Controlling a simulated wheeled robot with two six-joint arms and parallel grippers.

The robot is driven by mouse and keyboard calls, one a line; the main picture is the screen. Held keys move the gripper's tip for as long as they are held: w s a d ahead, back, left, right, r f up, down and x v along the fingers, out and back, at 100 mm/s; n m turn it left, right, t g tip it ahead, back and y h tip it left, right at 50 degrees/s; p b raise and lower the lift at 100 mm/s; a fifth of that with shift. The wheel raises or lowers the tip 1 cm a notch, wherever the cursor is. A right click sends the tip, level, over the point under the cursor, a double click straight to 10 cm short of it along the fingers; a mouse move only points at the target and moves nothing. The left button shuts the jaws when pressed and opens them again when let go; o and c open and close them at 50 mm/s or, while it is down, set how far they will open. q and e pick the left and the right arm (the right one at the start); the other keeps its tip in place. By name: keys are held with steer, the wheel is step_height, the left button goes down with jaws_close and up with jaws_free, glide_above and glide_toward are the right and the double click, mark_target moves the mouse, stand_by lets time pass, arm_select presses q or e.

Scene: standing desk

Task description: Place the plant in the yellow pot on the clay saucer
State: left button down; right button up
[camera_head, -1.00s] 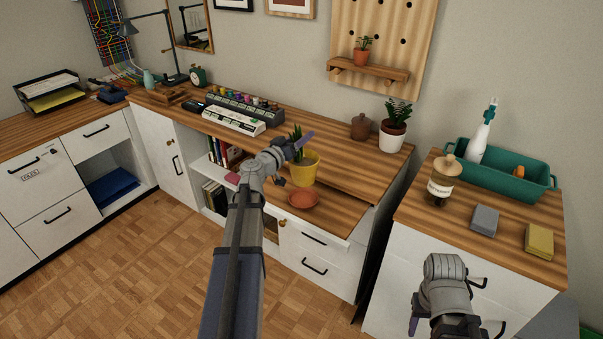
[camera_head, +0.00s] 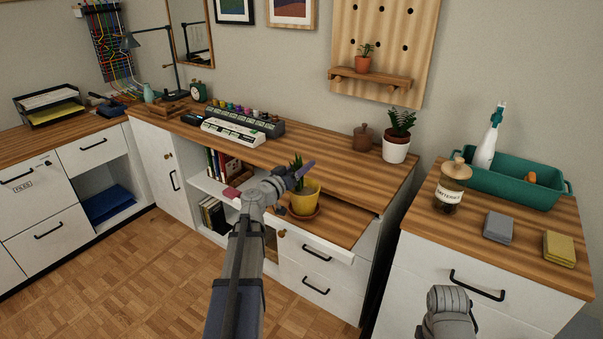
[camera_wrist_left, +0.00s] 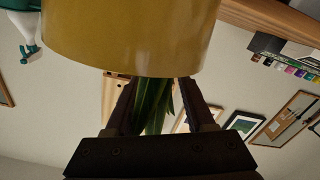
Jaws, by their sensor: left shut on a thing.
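The yellow pot (camera_head: 310,193) stands upright over the clay saucer (camera_head: 293,214) near the desk's front edge. The saucer shows only as a thin rim below the pot; I cannot tell whether they touch. The plant's green leaves (camera_head: 296,163) rise above the pot. My left gripper (camera_head: 298,174) is shut on the plant at the top of the pot. In the left wrist view the yellow pot (camera_wrist_left: 125,35) fills the top, with the leaves (camera_wrist_left: 153,105) between the fingers. My right arm shows at the bottom right, its jaws out of frame.
A white-potted plant (camera_head: 397,149) and a brown lidded jar (camera_head: 363,137) stand behind, to the right. A labelled jar (camera_head: 451,185), green bin (camera_head: 515,180) and sponges (camera_head: 559,248) are on the right cabinet. Bare wood lies right of the yellow pot (camera_head: 350,222).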

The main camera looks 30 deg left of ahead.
arm_select(q)
steer(key=shift+r, duration=0.1)
steer(key=shift+f, duration=0.25)
steer(key=shift+c, duration=1.3)
jaws_free()
steer(key=shift+r, duration=0.1)
steer(key=shift+r, duration=0.1)
steer(key=shift+s, duration=0.35)
steer(key=s+a, duration=0.1)
steer(key=s, duration=1)
steer(key=shift+s, duration=0.2)
